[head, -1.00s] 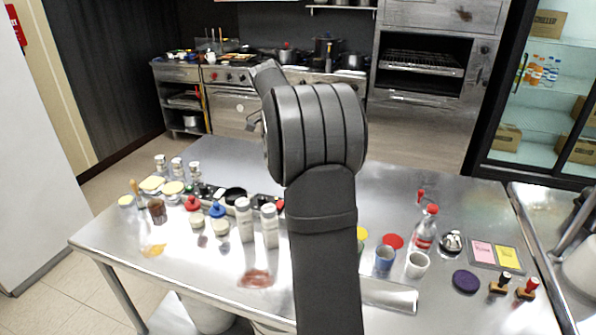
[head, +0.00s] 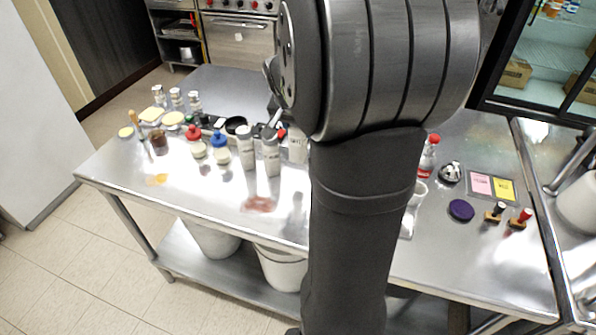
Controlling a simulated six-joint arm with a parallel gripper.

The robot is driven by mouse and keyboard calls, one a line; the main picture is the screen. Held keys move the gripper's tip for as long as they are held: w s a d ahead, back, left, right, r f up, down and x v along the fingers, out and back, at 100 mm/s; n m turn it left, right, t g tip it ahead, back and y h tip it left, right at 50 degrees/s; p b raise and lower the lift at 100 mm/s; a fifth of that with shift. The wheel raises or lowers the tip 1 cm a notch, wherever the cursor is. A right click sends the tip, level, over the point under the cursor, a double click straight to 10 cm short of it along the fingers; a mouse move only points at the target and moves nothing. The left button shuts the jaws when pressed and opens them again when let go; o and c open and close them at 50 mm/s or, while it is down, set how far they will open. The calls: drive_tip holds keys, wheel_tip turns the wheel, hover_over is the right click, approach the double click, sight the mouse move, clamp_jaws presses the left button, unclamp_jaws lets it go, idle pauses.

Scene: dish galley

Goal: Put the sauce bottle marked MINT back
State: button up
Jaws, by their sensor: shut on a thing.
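My gripper (head: 281,130) shows only in part at the left edge of my own arm, which hides much of it. It appears shut on a white sauce bottle (head: 297,147), whose right side is cut off by the arm. The bottle looks upright, and a dark reflection or shadow lies on the steel in front of it. Its label is too small to read. Two similar white bottles stand to its left, one nearer to it (head: 271,157) and one farther left (head: 246,152). I cannot read MINT on any of them.
A red-capped bottle (head: 198,150) and a blue-capped bottle (head: 221,153) stand farther left on the steel table (head: 225,190). A reddish smear (head: 259,204) lies in front. A red-capped clear bottle (head: 428,158) and a purple disc (head: 461,210) are at right.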

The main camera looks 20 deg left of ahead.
wheel_tip(320, 180, down, 8)
drive_tip(key=shift+r, duration=0.2)
drive_tip(key=shift+f, duration=0.15)
drive_tip(key=o, duration=1.2)
drive_tip(key=v, duration=1.2)
